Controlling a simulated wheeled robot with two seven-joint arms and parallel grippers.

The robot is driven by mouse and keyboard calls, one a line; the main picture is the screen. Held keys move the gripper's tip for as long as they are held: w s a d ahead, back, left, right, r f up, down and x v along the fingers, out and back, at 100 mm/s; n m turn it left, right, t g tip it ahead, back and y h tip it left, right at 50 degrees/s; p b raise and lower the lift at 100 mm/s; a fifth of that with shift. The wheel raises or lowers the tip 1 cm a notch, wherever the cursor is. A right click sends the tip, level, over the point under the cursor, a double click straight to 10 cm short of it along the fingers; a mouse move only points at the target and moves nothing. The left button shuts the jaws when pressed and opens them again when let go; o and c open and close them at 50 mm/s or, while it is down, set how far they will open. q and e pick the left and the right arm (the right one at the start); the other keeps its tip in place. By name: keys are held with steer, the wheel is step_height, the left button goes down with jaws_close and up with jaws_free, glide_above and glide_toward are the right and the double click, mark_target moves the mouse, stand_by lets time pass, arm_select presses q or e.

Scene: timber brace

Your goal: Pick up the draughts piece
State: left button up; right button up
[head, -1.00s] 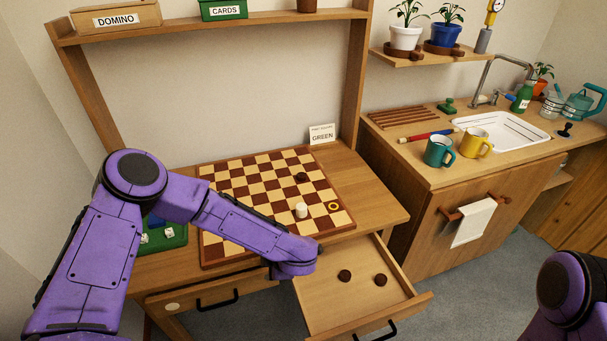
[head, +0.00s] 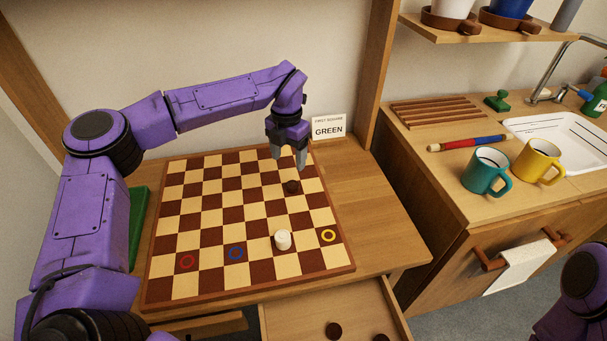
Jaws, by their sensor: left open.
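A dark brown draughts piece (head: 291,187) lies on the checkered board (head: 215,221), toward its far right side. A white piece (head: 283,240) stands on the board nearer the front. Two more dark pieces lie in the open drawer: one piece (head: 333,330) shows whole and another (head: 381,338) is cut by the bottom edge. My left gripper (head: 289,164) is open and empty, pointing down just behind and above the dark piece on the board. My right gripper is out of view; only part of my right arm shows at the lower right.
Red, blue and yellow rings (head: 329,236) mark squares along the board's near part. A card reading GREEN (head: 328,127) stands behind the board. The open drawer (head: 290,316) juts out in front. A teal mug (head: 487,171) and yellow mug (head: 538,161) stand on the right counter.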

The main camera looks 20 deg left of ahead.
mark_target(293, 184)
arm_select(q)
steer(key=shift+w+d+f, duration=0.15)
steer(key=shift+w+f, duration=0.15)
steer(key=shift+f, duration=0.25)
steer(key=shift+w+d+f, duration=0.1)
steer(key=shift+w+f, duration=0.2)
steer(key=shift+f, duration=0.2)
step_height(293, 184, down, 8)
steer(key=shift+s+a, duration=0.1)
steer(key=c, duration=1.1)
